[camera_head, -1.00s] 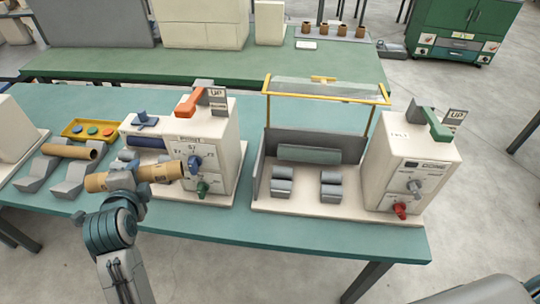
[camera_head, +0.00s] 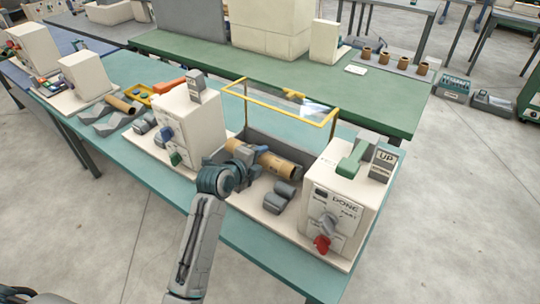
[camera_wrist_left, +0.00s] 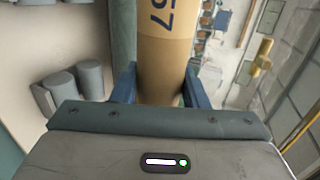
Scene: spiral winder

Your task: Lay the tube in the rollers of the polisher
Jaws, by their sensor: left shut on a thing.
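My left gripper (camera_head: 242,162) is shut around a tan cardboard tube (camera_head: 276,164). In the left wrist view the tube (camera_wrist_left: 166,60) stands between the blue fingers (camera_wrist_left: 160,88) and carries dark printed digits. The polisher (camera_head: 328,205) is a cream machine with a yellow-framed clear guard (camera_head: 285,97), which stands raised. The tube is over the polisher's bed, behind the near grey rollers (camera_head: 276,197). Rollers (camera_wrist_left: 75,82) also show left of the tube in the left wrist view, apart from it. My gripper hides other rollers. My right gripper is out of view.
A second cream machine (camera_head: 185,118) stands left of the polisher. Another tube (camera_head: 121,104) lies on grey cradles farther left, near a yellow tray (camera_head: 143,94).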

